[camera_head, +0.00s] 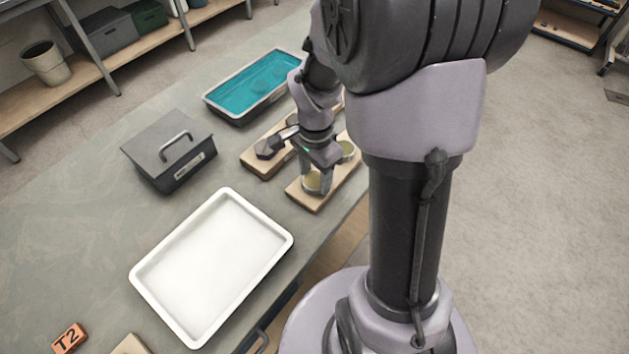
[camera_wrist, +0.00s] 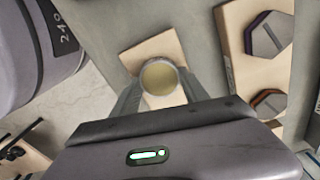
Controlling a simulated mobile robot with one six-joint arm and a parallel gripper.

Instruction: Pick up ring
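A round metallic ring (camera_head: 312,183) with a pale yellow inside is at the near end of a wooden board (camera_head: 309,202) on the bench. My gripper (camera_head: 317,180) points down over this end of the board, with one finger on each side of the ring. In the wrist view the ring (camera_wrist: 158,78) lies between the two fingertips (camera_wrist: 160,76). I cannot tell whether the fingers touch it. A second, similar round piece (camera_head: 347,149) is farther back on the same board, partly hidden by my gripper.
A second wooden board (camera_head: 254,167) with dark hexagonal pieces (camera_wrist: 268,36) lies beside the first. A white tray (camera_head: 213,262), a dark box with a handle (camera_head: 168,150) and a teal-filled tray (camera_head: 252,85) stand on the bench. The bench's edge is close to the ring.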

